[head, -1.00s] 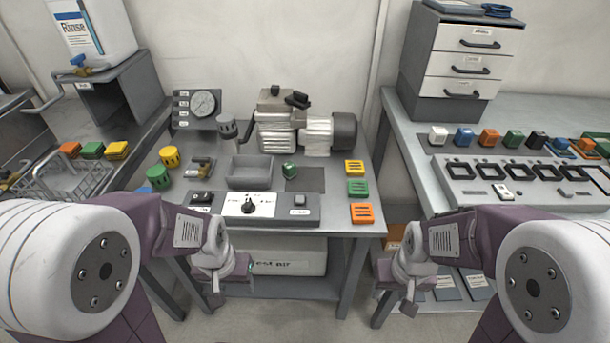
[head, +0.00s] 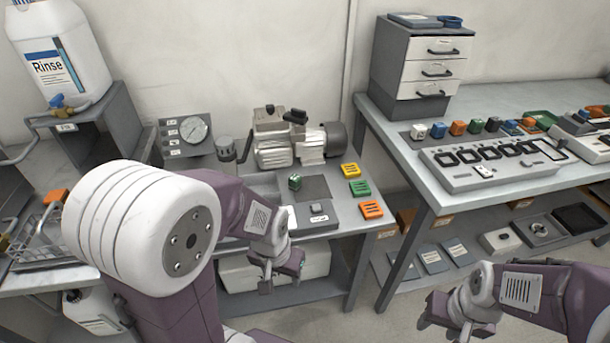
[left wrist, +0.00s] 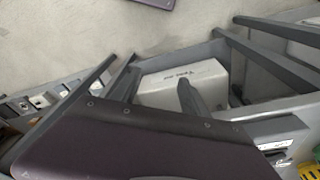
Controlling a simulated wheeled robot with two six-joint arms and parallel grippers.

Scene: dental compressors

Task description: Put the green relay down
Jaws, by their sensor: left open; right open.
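A small green relay (head: 295,182) sits on the middle bench (head: 341,213), in front of the compressor and at the left edge of a dark square plate (head: 316,187). A similar green block (head: 475,126) stands in a row on the right table. My left gripper (head: 282,275) is open and empty, below and in front of the middle bench, apart from the relay. My right gripper (head: 462,328) is open and empty, low at the front right.
The compressor (head: 290,145) stands behind the relay. Yellow, green and orange slotted blocks (head: 359,188) line the bench's right side. The right table (head: 410,170) holds a socket panel (head: 450,182) and a drawer unit (head: 385,60). Floor between the benches is open.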

